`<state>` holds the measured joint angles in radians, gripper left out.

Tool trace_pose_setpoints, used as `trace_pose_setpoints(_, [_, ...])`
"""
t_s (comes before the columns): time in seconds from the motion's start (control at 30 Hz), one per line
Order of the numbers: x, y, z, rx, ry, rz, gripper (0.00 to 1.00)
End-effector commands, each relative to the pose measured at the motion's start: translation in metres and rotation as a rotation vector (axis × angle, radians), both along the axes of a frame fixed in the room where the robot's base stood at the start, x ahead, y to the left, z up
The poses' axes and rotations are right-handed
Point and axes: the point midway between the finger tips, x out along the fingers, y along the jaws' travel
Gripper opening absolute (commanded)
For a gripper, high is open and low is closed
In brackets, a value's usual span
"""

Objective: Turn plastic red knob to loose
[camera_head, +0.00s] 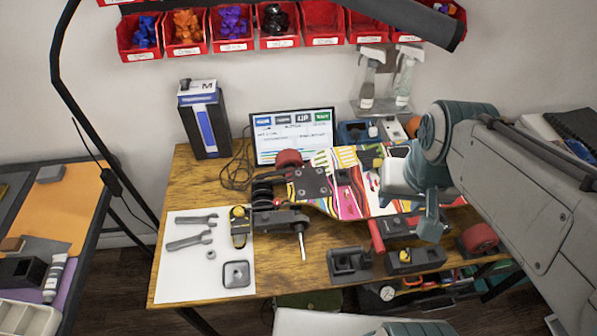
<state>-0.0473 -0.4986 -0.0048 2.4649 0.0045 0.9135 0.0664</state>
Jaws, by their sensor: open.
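A red cylindrical knob or handle (376,236) stands at the front edge of the colourful skateboard deck (345,200), slightly tilted, above the black fixtures on the table. My gripper (431,228) is to the right of the red knob, over the right part of the deck, and apart from it in the picture. Its teal finger points down and its jaws are open. I see nothing held between them. My arm and gripper hide part of the deck's right side. The depth gap between gripper and knob is hard to judge.
The wooden table (190,180) carries black clamp blocks (350,264), a screwdriver (302,243), and a white sheet (185,280) with wrenches (188,240). A screen (292,136), a dark box (206,120) and spray bottles (368,78) stand behind. Red wheels (478,238) flank the deck.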

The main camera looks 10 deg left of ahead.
Motion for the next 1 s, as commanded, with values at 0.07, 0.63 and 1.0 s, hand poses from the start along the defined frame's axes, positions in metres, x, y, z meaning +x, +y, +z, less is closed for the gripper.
trace_pose_setpoints(0.07, [0.017, 0.015, -0.001, 0.023, 0.028, -0.025, 0.41])
trace_pose_setpoints(0.63, [0.127, 0.205, -0.055, 0.07, 0.242, -0.434, 0.41])
trace_pose_setpoints(1.0, [0.133, 0.248, -0.083, 0.05, 0.261, -0.522, 0.41])
